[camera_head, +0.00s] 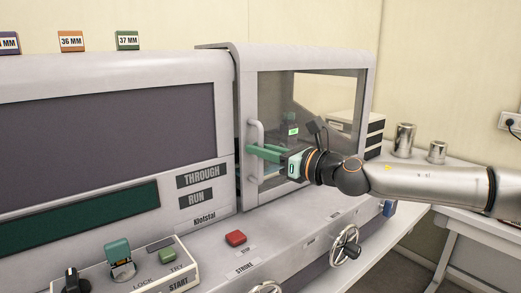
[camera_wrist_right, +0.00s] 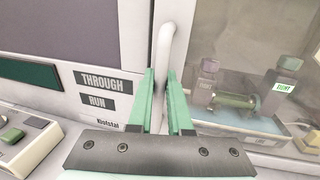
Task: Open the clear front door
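The clear front door (camera_head: 305,115) is a framed see-through panel on the grey machine. It looks closed. Its pale vertical bar handle (camera_head: 254,135) is on the door's left side, and the handle also shows in the wrist view (camera_wrist_right: 164,45). My right gripper (camera_head: 256,151) reaches in from the right with its green fingers at the handle. In the wrist view its fingertips (camera_wrist_right: 161,73) lie close on either side of the bar, shut on it. The lower part of the handle is partly hidden by the fingers. My left gripper is not in view.
Behind the door are a green-lit display (camera_head: 293,131) and a roller fixture (camera_wrist_right: 235,101). Metal cylinders (camera_head: 404,140) stand at the right.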

